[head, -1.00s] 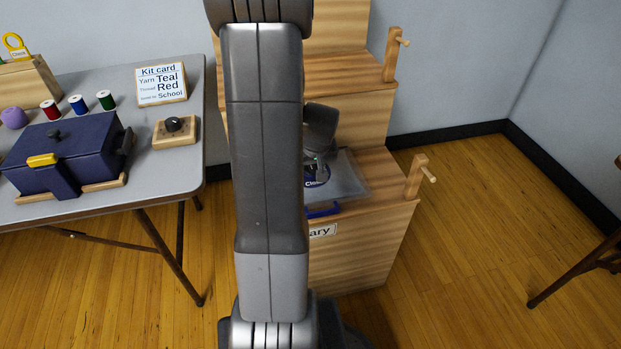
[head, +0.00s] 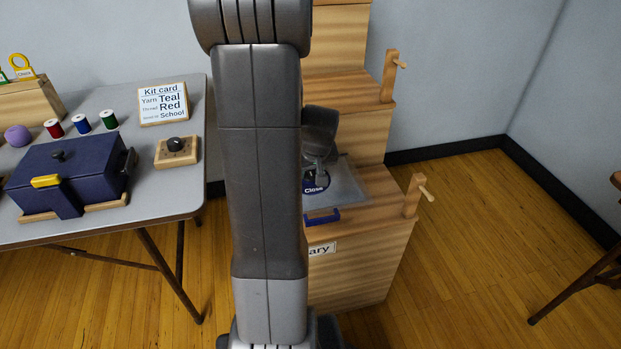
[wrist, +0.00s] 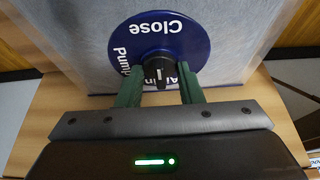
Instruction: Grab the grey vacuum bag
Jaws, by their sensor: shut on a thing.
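The grey vacuum bag (head: 350,187) lies on a wooden step of the stand in the head view, partly behind my arm. It has a round blue valve disc marked "Close" (head: 313,189) and a blue piece (head: 322,216) at its front edge. In the wrist view the pale grey bag (wrist: 255,30) fills the top. Its blue disc (wrist: 190,38) reads "Close" and "Pump", with other lettering partly covered. My gripper (wrist: 160,76) has its green fingers on either side of the disc's black knob (wrist: 158,66) and is shut on it. The bag's far side is out of the wrist view.
The wooden stand (head: 360,250) has pegged posts (head: 414,195) at its right side. On the left, a grey table (head: 100,100) holds a dark blue box (head: 85,172), thread spools, a Kit card (head: 163,104) and a wooden dial block (head: 176,152). Floor right of the stand is clear.

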